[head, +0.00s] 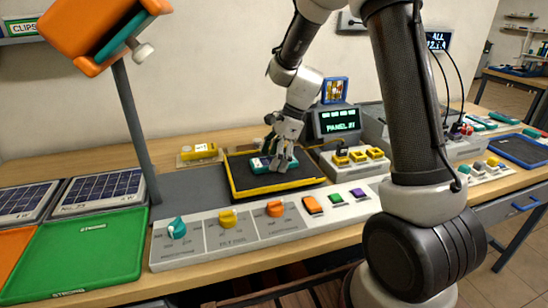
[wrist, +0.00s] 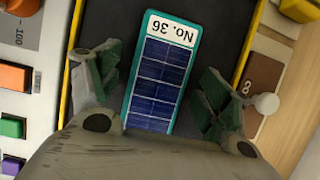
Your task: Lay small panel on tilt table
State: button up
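The small panel (wrist: 160,80) is a narrow teal-framed strip with dark blue cells and a white "No. 36" label. It lies on the dark bed of the yellow-rimmed tilt table (head: 300,181), and its labelled end (head: 258,164) shows beside my gripper in the head view. My gripper (head: 278,163) is low over the table, pointing down. In the wrist view the fingers of my gripper (wrist: 158,88) stand apart, one on each side of the panel, with dark gaps between. My gripper hides part of the panel in the head view.
A control strip with coloured knobs (head: 228,218) runs along the front of the table. A "PANEL" screen (head: 339,121) and a yellow-button box (head: 357,160) stand behind and right. A green tray (head: 85,250) and larger solar panels (head: 100,190) are at left.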

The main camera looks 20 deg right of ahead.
jog(key=v, duration=1.1)
jog(key=s+d+r+n+t+h, duration=0.2)
jog(key=s+d+r+n, duration=0.3)
jog(key=s+r+n, duration=0.5)
jog(key=s+d+f+n+t+h, duration=0.1)
jog(key=s+n, duration=0.3)
jog(key=s, duration=0.4)
jog(key=s+d+f+n+t+h, duration=0.1)
jog(key=s+d+n, duration=0.3)
jog(key=s, duration=0.4)
jog(key=shift+s, duration=0.25)
jog(key=shift+d, duration=0.15)
jog(key=shift+c, duration=0.3)
